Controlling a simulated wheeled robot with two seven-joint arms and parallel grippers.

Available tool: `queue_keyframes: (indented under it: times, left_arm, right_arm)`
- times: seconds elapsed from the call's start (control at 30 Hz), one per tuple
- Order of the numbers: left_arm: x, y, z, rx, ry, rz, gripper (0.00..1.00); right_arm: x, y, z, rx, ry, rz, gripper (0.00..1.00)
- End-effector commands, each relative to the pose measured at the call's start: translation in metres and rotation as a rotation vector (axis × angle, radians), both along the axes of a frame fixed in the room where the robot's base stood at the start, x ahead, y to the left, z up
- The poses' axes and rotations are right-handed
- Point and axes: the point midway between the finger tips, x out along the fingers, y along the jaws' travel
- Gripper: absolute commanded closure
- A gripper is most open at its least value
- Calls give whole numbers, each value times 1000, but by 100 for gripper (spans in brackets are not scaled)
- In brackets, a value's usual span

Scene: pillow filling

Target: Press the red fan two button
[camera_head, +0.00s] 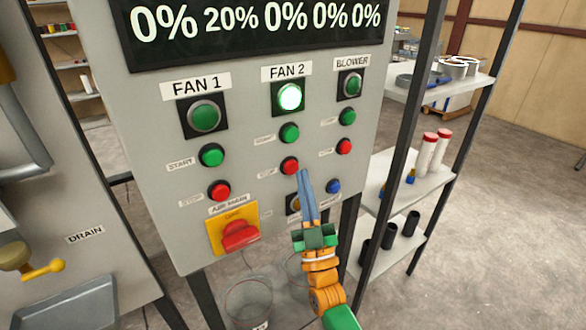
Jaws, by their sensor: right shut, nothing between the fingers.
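The red fan two button (290,166) is on the grey control panel (250,110), in the column under the FAN 2 label and below a green button (289,132). The FAN 2 lamp (289,96) glows bright white-green. My right gripper (304,173) points up at the panel, with its blue fingers shut and empty. Its tips appear just right of and slightly below the red button; I cannot tell whether they touch it. The fingers partly cover a dark control below. My left gripper is not in view.
Fan 1 red button (219,190), blower red button (344,146) and a blue button (334,186) are nearby. A red emergency switch (240,235) sticks out at lower left. A shelf rack (440,95) with bottles stands at right. Clear buckets (248,300) are below.

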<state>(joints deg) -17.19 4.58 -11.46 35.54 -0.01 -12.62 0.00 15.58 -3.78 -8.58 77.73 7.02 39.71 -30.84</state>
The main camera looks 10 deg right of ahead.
Motion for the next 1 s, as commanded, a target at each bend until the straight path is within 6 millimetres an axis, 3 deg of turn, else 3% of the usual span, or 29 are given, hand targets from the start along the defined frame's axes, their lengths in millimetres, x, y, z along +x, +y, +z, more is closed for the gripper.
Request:
queue_keyframes:
  times: [1.0]
  left_arm:
    - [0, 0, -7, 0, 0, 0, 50]
  right_arm:
    - [5, 2, -2, 1, -1, 0, 100]
